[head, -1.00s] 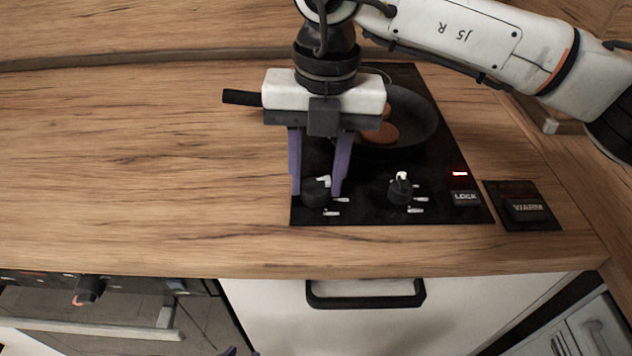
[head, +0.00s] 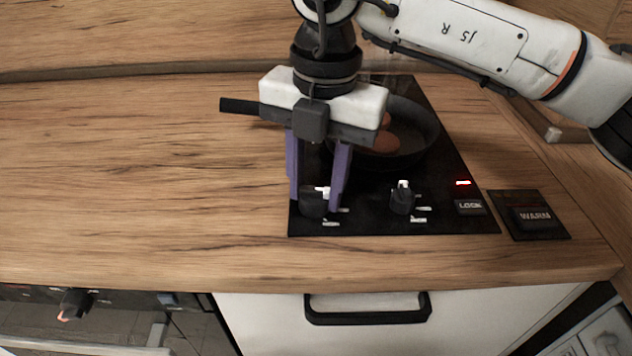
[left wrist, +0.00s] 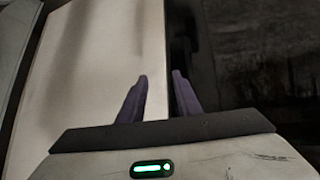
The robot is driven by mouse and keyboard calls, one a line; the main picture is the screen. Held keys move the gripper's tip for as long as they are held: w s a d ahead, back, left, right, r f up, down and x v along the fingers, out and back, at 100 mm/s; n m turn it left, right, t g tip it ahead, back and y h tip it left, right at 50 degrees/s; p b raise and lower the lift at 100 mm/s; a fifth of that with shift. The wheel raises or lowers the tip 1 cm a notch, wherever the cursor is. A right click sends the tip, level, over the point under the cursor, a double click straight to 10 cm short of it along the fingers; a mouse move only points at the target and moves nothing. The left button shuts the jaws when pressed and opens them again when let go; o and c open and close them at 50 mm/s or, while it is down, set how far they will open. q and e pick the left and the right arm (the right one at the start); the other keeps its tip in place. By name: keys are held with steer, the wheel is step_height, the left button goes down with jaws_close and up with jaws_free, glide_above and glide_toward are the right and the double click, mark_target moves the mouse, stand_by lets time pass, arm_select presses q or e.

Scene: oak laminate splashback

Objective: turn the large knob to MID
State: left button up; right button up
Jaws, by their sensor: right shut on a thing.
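My right gripper (head: 318,207) points down at the black hob and has its purple fingers on either side of the left black knob (head: 314,205), shut on it. This knob looks slightly larger than the right one; its white pointer shows near its top right, and the fingers partly hide it. The right knob (head: 402,200) stands free, with its white pointer toward the back. Small white marks lie beside both knobs; their lettering is too small to read. My left gripper (left wrist: 160,76) shows only in the left wrist view, fingers apart and empty.
A dark pan (head: 412,135) with brown food stands behind the knobs, its handle reaching left. The LOCK button (head: 469,207) lies right of the knobs, below a lit red light (head: 463,183). A WARM switch (head: 535,216) sits farther right. The wooden counter (head: 130,180) is clear at left.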

mark_target(321, 188)
steer(key=shift+w+r, duration=0.1)
steer(key=o, duration=1)
steer(key=shift+o, duration=0.2)
step_height(321, 188, up, 10)
steer(key=shift+s+d+p, duration=0.2)
steer(key=shift+d+p, duration=0.1)
steer(key=shift+p, duration=0.1)
